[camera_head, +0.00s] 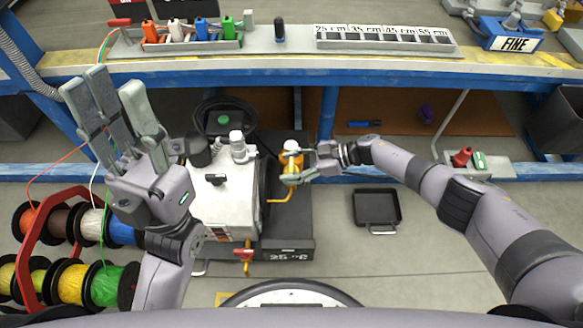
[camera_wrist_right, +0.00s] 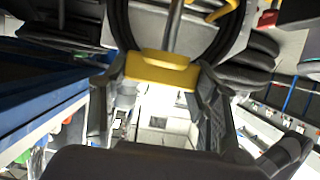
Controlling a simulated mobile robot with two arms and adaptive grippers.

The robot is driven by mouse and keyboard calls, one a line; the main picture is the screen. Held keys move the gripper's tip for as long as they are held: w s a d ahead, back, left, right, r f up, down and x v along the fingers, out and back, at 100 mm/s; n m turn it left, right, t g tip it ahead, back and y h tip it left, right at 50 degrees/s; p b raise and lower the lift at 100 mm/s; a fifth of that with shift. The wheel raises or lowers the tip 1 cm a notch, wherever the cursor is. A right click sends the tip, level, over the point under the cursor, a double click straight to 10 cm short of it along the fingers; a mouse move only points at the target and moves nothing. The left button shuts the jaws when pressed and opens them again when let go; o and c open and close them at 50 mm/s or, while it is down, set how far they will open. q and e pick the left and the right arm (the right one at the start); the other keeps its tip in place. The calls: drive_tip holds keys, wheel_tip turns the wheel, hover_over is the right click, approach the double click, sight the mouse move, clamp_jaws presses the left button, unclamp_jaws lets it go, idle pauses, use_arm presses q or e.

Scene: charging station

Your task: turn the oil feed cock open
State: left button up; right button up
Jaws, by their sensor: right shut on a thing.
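My right gripper (camera_head: 300,166) is shut on a yellow part (camera_head: 291,163) with a white top, at the right side of the white machine (camera_head: 222,195). In the right wrist view a yellow piece (camera_wrist_right: 160,68) sits between the fingers of the right gripper (camera_wrist_right: 158,78). A red-handled cock (camera_head: 243,254) with a yellow stem is at the machine's lower front, apart from both grippers. I cannot tell which of these is the oil feed cock. My left gripper (camera_head: 112,92) is raised at the left, its fingers spread and empty.
Wire spools on a red rack (camera_head: 34,262) stand at the left. A blue-edged bench (camera_head: 390,75) spans the back, with a tool rack (camera_head: 190,40) on it. A black tray (camera_head: 377,207) lies on the floor to the right, with clear floor around it.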

drive_tip(key=shift+a, duration=0.1)
idle(0.6)
drive_tip(key=o, duration=1.2)
drive_tip(key=shift+c, duration=0.2)
drive_tip(key=v, duration=1.2)
drive_tip(key=shift+w, duration=0.2)
drive_tip(key=shift+r, duration=0.1)
